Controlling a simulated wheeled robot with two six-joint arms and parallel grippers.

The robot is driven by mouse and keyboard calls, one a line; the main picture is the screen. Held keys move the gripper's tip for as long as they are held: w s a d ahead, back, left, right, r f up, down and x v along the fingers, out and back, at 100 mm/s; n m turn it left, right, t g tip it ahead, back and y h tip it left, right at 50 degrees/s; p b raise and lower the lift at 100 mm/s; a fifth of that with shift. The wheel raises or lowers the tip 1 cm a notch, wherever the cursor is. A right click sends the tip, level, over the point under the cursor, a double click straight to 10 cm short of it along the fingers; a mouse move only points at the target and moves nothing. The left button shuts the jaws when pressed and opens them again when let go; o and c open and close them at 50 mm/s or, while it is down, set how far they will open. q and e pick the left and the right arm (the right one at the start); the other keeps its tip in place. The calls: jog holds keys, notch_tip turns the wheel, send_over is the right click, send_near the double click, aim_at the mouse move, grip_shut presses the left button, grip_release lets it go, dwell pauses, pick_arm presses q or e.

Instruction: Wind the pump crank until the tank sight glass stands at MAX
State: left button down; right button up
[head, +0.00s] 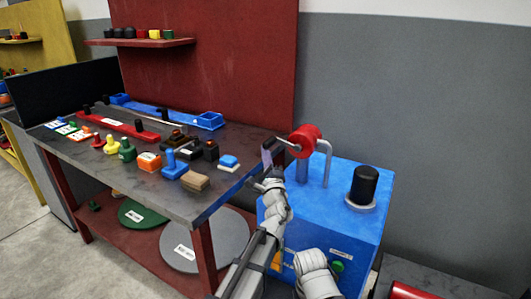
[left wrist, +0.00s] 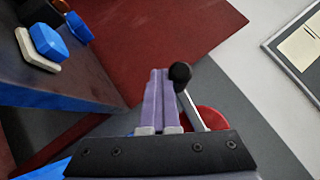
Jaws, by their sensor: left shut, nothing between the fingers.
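The pump is a blue cabinet (head: 335,215) with a red round drum (head: 306,138) mounted on its top. A grey crank arm (left wrist: 193,108) reaches out from the red drum (left wrist: 212,118) and ends in a black knob (left wrist: 180,73). My left gripper (head: 268,160) is beside the crank at the drum's left. In the left wrist view its two pale purple fingers (left wrist: 158,95) are shut together and empty, with the knob just right of them. I cannot tell whether they touch. I cannot make out a sight glass or a MAX mark. My right gripper is not in view.
A workbench (head: 200,203) with several coloured fixtures stands at left, its corner close to my left arm. A black cylinder (head: 364,183) and a bent grey pipe (head: 327,160) rise from the cabinet. A green button (head: 337,266) is on its front. A red panel (head: 215,60) stands behind.

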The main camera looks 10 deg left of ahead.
pick_arm(q)
jog(key=shift+r, duration=0.4)
dwell(1.1)
